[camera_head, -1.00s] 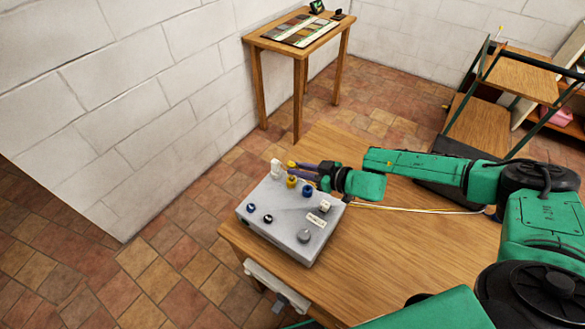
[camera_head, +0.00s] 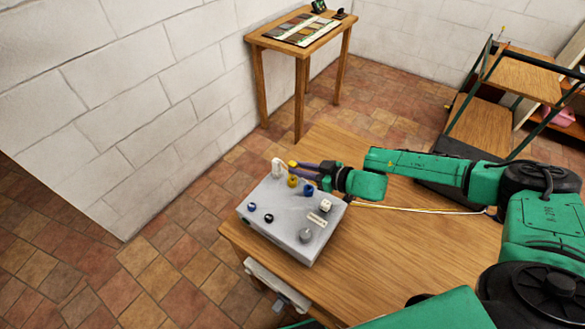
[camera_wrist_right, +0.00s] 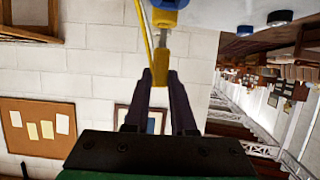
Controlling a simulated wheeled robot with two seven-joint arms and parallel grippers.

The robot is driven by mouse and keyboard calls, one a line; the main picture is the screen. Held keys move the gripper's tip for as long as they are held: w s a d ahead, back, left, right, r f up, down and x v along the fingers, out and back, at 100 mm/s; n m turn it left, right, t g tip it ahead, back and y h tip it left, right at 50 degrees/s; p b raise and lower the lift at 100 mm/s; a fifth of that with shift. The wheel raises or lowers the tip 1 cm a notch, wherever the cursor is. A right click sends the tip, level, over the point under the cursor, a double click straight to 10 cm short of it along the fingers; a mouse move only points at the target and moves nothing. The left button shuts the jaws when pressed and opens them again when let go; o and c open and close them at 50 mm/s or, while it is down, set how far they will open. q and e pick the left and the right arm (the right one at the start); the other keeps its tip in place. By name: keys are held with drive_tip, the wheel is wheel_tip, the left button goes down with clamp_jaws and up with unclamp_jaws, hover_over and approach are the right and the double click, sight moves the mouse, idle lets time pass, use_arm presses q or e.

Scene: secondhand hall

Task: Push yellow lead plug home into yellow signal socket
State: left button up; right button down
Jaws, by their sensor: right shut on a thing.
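The grey box (camera_head: 282,228) stands on the wooden table, its top carrying the yellow signal socket (camera_head: 292,181) near the back edge. My right gripper (camera_head: 299,166) is shut on the yellow lead plug (camera_head: 293,163), just above that socket. In the right wrist view the plug (camera_wrist_right: 161,55) sits between the two dark fingers (camera_wrist_right: 158,78), in line with the yellow socket (camera_wrist_right: 163,19). How far its tip is in the socket I cannot tell. The yellow lead (camera_wrist_right: 145,32) runs beside the plug. My left gripper is not in view.
A blue socket (camera_head: 308,189) is right beside the yellow one, and a white post (camera_head: 277,168) stands to its left. Knobs (camera_head: 305,235) sit nearer the front. Leads (camera_head: 420,208) cross the wooden table (camera_head: 390,258), whose front right is clear.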

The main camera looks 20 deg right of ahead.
drive_tip(key=shift+s+f+b, duration=0.15)
drive_tip(key=shift+f+b, duration=1.4)
drive_tip(key=shift+f, duration=0.25)
idle(2.4)
drive_tip(key=c, duration=1.1)
unclamp_jaws()
drive_tip(key=o, duration=0.4)
drive_tip(key=v, duration=1.4)
drive_tip(key=shift+s+d+r+b, duration=0.1)
drive_tip(key=shift+d+r+b, duration=0.1)
drive_tip(key=shift+b, duration=0.2)
